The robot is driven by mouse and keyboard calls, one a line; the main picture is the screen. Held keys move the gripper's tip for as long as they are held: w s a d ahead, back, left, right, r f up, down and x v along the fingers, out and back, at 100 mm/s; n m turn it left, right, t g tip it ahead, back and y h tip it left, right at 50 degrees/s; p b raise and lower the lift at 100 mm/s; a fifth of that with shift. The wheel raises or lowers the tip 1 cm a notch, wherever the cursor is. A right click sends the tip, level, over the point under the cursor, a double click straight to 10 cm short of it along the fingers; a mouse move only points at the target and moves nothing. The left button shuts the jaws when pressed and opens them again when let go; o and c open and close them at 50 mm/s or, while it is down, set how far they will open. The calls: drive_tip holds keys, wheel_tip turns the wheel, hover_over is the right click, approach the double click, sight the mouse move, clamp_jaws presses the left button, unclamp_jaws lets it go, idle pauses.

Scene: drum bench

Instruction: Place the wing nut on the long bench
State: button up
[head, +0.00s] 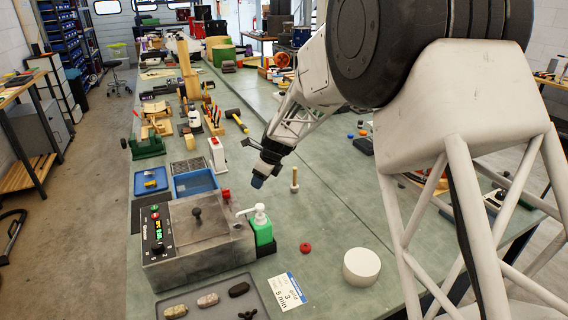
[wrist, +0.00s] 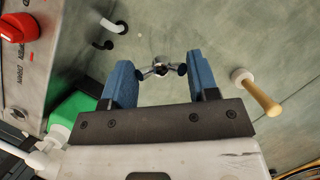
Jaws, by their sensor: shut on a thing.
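The wing nut (wrist: 161,68) is a small shiny metal piece with two dark-ended wings. In the wrist view it spans the gap between the blue fingertips of my gripper (wrist: 162,72), which is shut on it. In the head view my gripper (head: 258,181) hangs over the long bench (head: 335,205), a grey-green top running away from me. The wing nut cannot be made out there. The bench surface also shows below the fingers in the wrist view (wrist: 225,30), apart from the wing nut.
A grey machine (head: 195,250) and a green pump bottle (head: 263,232) stand nearby. A wooden-handled tool (head: 294,181) stands to the right of my gripper. Blue trays (head: 195,183) sit left. Bench between is clear.

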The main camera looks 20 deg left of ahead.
drive_tip(key=w+d+r+n+g+h, duration=0.1)
drive_tip(key=w+d+r+n, duration=0.2)
drive_tip(key=d, duration=1.5)
drive_tip(key=w+d+r+n+g+h, duration=0.2)
drive_tip(key=w+d+r+n, duration=0.2)
drive_tip(key=d, duration=1.5)
drive_tip(key=w+d+r+n+g+h, duration=0.1)
drive_tip(key=w+d+r+n, duration=0.3)
drive_tip(key=d, duration=1.5)
drive_tip(key=w+n, duration=0.4)
drive_tip(key=n, duration=0.3)
drive_tip(key=shift+r+g, duration=0.15)
drive_tip(key=shift+g, duration=0.15)
drive_tip(key=s+d+f+n+t+h, duration=0.1)
drive_tip(key=s+d+f+n+h, duration=0.1)
drive_tip(key=d+f+n, duration=0.7)
drive_tip(key=d+f+h, duration=0.1)
drive_tip(key=d+f, duration=0.3)
drive_tip(key=d, duration=0.4)
drive_tip(key=shift+s+f+h, duration=0.15)
drive_tip(key=shift+s+h, duration=0.05)
drive_tip(key=shift+h, duration=0.1)
drive_tip(key=shift+f, duration=0.2)
drive_tip(key=shift+f, duration=3.15)
